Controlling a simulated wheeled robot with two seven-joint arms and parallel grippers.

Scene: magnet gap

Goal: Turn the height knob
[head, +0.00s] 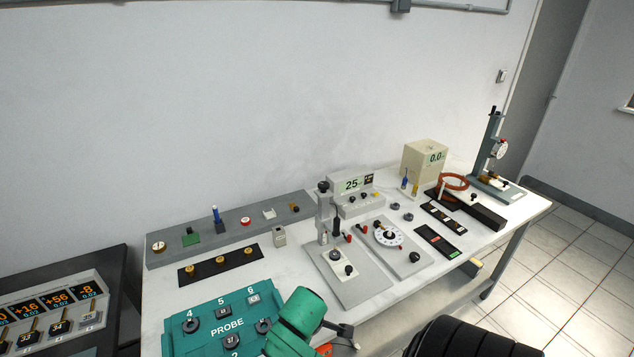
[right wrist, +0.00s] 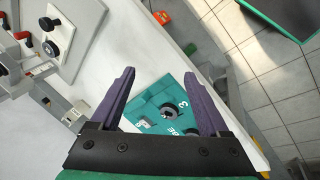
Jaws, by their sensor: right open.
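No label naming the height knob is legible. A grey stand (head: 323,212) with a dark knob (head: 323,186) on top rises from a light plate (head: 365,292) in the head view. Dark knobs (head: 348,270) sit on that plate. In the right wrist view a white plate (right wrist: 78,22) with black knobs (right wrist: 50,48) shows at upper left. My right gripper (right wrist: 158,75) has purple fingers spread apart with nothing between them. It is above the table, with a teal probe panel (right wrist: 152,105) seen beyond the fingers. My left gripper is out of view.
The teal panel (head: 185,346) fills the table's front left, partly hidden by my green arm. A dial plate (head: 408,262), a 25 display box (head: 347,203), a beige box (head: 411,160) and a gauge stand (head: 483,165) stand to the right. A grey rail (head: 170,258) lies behind.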

